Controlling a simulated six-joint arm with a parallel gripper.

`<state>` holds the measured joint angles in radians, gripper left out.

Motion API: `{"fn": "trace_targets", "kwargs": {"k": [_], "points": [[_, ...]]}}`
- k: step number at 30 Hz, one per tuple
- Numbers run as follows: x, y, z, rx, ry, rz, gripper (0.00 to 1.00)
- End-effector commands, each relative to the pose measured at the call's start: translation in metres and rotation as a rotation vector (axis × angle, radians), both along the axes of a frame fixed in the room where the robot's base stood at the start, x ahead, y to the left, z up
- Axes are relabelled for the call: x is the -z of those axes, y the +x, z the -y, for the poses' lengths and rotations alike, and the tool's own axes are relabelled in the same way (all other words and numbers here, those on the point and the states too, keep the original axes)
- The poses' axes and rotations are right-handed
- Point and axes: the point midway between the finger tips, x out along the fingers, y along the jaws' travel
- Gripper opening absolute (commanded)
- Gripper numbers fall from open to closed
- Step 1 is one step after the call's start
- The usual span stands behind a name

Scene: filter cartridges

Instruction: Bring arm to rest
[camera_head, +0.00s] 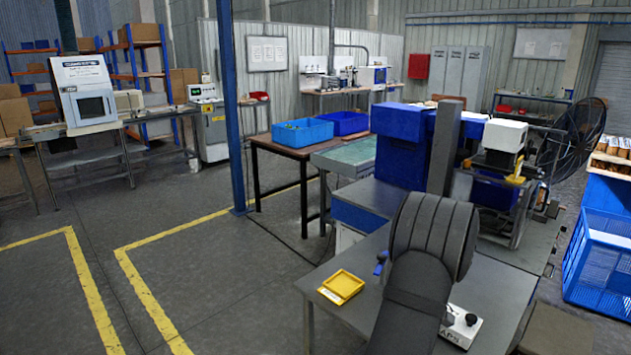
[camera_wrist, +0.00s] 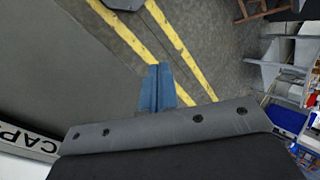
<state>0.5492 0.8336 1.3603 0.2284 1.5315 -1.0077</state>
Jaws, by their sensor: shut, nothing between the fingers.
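My gripper (camera_wrist: 157,88) shows in the wrist view as two blue fingers pressed together, with nothing between them. The grey tabletop and the floor with yellow lines lie behind the fingers. In the head view my dark grey arm stands over the front table (camera_head: 335,313), and a small blue part that looks like the fingers (camera_head: 380,264) shows at its left side. The rest of the gripper is hidden behind my arm there. No filter cartridge can be clearly made out.
A yellow tray (camera_head: 341,287) lies on the front table, left of my arm. A white box lettered CAPS (camera_head: 462,327) stands right of my arm and shows in the wrist view (camera_wrist: 28,143). A blue crate (camera_head: 600,268) stands at the right. The floor to the left is open.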

Motion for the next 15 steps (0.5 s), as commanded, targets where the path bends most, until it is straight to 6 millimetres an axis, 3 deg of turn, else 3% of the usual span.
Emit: {"fn": "trace_targets", "kwargs": {"k": [15], "points": [[0.0004, -0.0054, 0.0103, -0.108, -0.078, -0.054, 0.0]]}}
